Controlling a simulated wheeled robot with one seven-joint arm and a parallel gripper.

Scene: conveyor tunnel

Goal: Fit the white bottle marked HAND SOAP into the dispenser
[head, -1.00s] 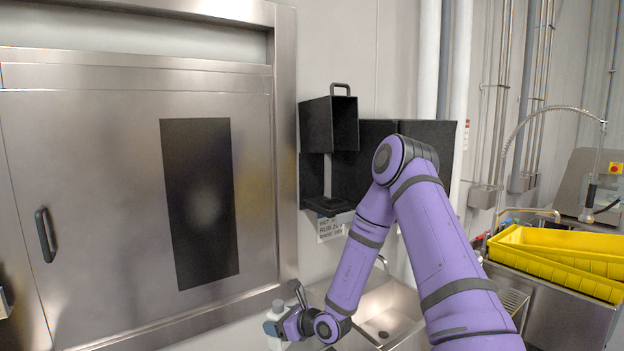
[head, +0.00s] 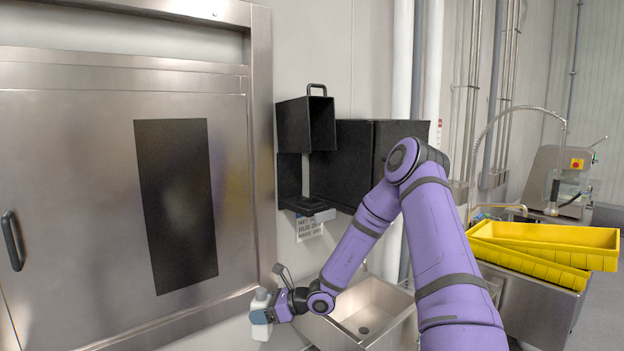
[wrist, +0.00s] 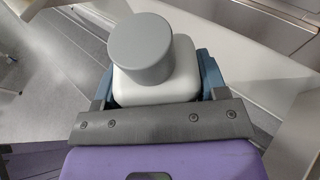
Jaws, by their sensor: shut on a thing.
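My gripper (head: 268,310) is shut on a white bottle (head: 259,330) with a grey cap (head: 261,296), low at the left of the sink. In the wrist view the bottle (wrist: 156,88) sits between the fingers with its grey cap (wrist: 141,48) towards the camera. Its label is not visible. The black dispenser (head: 305,130) is on the wall, up and to the right of my gripper. Its front cover with a handle on top stands raised, and the space above its lower shelf (head: 305,207) is open. The bottle is well apart from it.
A steel sink (head: 345,318) lies below the dispenser. A black box (head: 355,150) is on the wall just right of the dispenser. A steel door panel (head: 80,200) fills the left. Yellow crates (head: 540,245) stand at the right.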

